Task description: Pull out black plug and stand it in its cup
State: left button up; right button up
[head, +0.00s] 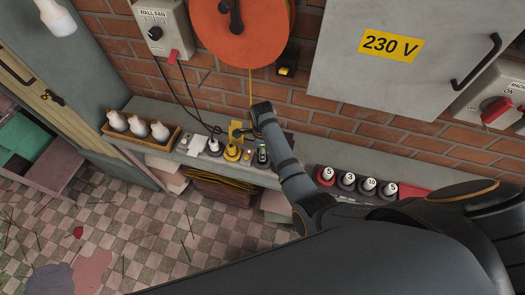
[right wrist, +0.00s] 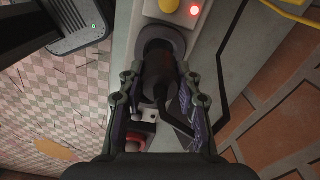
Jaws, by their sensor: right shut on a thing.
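In the right wrist view my right gripper (right wrist: 156,73) is shut on the black plug (right wrist: 158,60), one finger on either side. The plug's far end lies within a dark round rim (right wrist: 176,38); I cannot tell whether it is seated there or held just above it. A black cable (right wrist: 202,128) bends away beside the right finger. In the head view my right arm reaches the wall shelf and hides the black plug. A white plug (head: 213,147) and a yellow plug (head: 231,152) stand upright just left of it. My left gripper is not in view.
A wooden tray (head: 140,138) with white bottles stands at the shelf's left. A red lamp (right wrist: 194,11) and yellow button (right wrist: 168,6) are close to the plug. An orange reel (head: 240,32) hangs above.

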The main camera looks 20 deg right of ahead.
jog(key=shift+f, duration=0.3)
jog(key=shift+r, duration=0.1)
jog(key=shift+p, duration=0.35)
dwell(0.3)
jog(key=shift+p, duration=0.35)
jog(key=shift+f+b, duration=0.75)
jog(key=shift+f, duration=0.75)
